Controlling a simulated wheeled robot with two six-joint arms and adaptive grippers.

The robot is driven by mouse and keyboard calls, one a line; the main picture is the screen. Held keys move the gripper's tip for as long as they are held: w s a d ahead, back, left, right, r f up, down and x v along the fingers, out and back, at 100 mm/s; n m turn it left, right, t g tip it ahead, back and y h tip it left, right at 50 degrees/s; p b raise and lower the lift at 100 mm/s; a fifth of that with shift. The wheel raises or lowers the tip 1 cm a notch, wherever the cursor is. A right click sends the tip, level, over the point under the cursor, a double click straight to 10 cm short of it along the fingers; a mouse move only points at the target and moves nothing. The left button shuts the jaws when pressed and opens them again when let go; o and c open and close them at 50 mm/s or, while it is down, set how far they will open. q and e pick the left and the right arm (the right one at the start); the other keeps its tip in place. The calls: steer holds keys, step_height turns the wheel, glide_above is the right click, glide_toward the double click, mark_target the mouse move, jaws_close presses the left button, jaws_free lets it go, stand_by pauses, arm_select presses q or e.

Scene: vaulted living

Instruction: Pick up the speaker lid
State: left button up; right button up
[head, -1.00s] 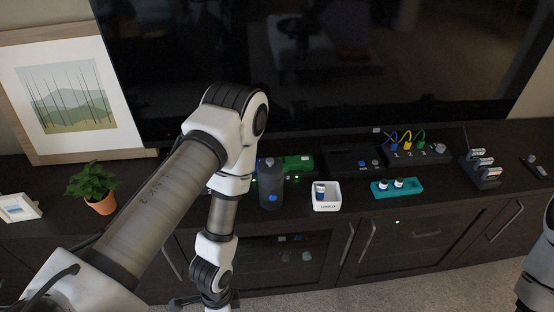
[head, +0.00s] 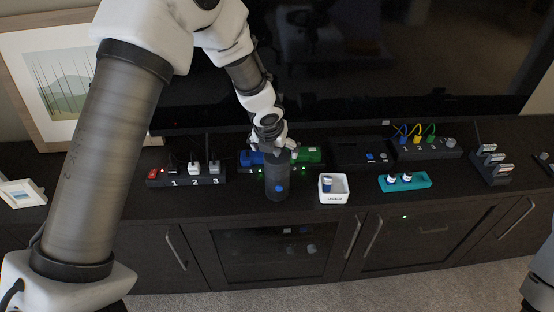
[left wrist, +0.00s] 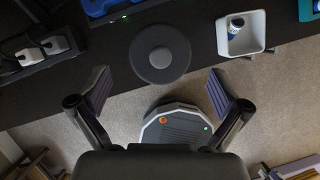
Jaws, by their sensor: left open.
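The speaker (head: 277,184) is a dark grey upright cylinder with a blue dot on its front, standing near the front of the black cabinet. Its round dark lid (left wrist: 160,38) shows from above in the left wrist view, with a smaller disc or knob at its middle. My left gripper (head: 272,146) is at the speaker's top in the head view and partly hides the lid there. In the left wrist view my left gripper (left wrist: 160,92) has its fingers wide apart and empty, with the lid just beyond the line between the tips. My right gripper is out of view.
A white box (head: 333,190) with a small bottle stands right of the speaker. A teal holder (head: 405,182) is farther right. Blue and green devices (head: 307,155) lie behind the speaker. A power strip (head: 187,178) is left. The television (head: 390,60) rises behind.

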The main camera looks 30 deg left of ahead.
mark_target(276, 154)
arm_select(q)
steer(key=b+x, duration=0.1)
steer(key=x, duration=0.2)
steer(key=shift+f, duration=0.2)
steer(key=shift+w+f, duration=0.25)
steer(key=shift+f, duration=0.1)
steer(key=shift+s, duration=0.1)
steer(key=c, duration=0.9)
steer(key=shift+c, duration=0.4)
steer(key=shift+r, duration=0.1)
